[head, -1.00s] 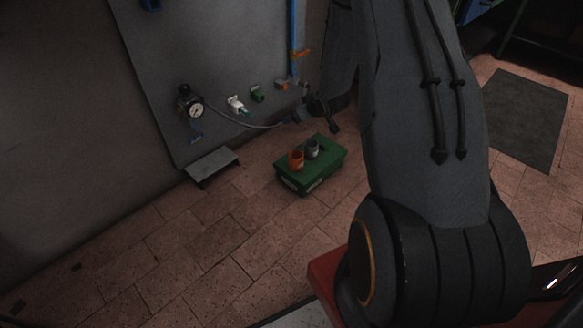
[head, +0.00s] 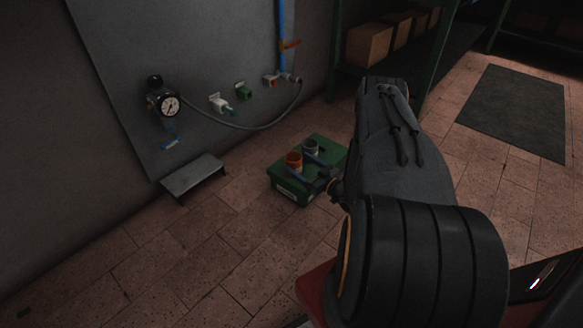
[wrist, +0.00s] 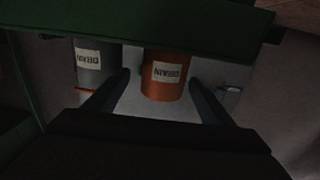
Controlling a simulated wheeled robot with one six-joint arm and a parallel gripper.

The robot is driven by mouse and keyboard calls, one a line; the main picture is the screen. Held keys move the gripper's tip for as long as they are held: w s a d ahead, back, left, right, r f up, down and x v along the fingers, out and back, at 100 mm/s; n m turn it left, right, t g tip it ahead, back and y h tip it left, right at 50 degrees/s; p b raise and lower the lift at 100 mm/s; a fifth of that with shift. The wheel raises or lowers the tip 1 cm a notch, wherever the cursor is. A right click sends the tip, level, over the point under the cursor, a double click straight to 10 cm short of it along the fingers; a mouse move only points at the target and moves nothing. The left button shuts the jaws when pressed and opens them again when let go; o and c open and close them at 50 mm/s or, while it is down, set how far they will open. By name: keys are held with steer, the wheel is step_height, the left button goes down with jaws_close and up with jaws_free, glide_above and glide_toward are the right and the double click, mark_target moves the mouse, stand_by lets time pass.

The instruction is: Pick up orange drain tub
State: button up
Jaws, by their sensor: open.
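The orange drain tub (head: 293,160) stands on the green box (head: 290,190), beside a grey tub (head: 310,146). My gripper (head: 308,168) is low over the box, close to the orange tub, with its fingers apart. In the wrist view, where the scene appears upside down, the orange tub (wrist: 165,75) with its "DRAIN" label shows between the open fingers of my gripper (wrist: 160,78). The grey tub (wrist: 96,62), also labelled "DRAIN", is just outside the left finger. I cannot tell whether the fingers touch the orange tub.
A grey wall panel (head: 190,60) carries a pressure gauge (head: 168,104), a hose (head: 262,126) and fittings. A small grey step (head: 193,176) stands at its foot. Shelves with boxes (head: 368,44) are behind. A dark mat (head: 515,110) lies right. The front floor is clear.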

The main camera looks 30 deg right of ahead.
mark_target(288, 157)
steer(key=b+x, duration=0.1)
steer(key=x, duration=0.1)
steer(key=b+x, duration=0.1)
steer(key=x, duration=0.1)
steer(key=b+x, duration=0.1)
steer(key=x, duration=0.1)
steer(key=shift+w+a+f, duration=0.1)
steer(key=shift+a+f, duration=0.05)
steer(key=shift+a, duration=0.2)
steer(key=shift+w, duration=0.35)
steer(key=c, duration=1)
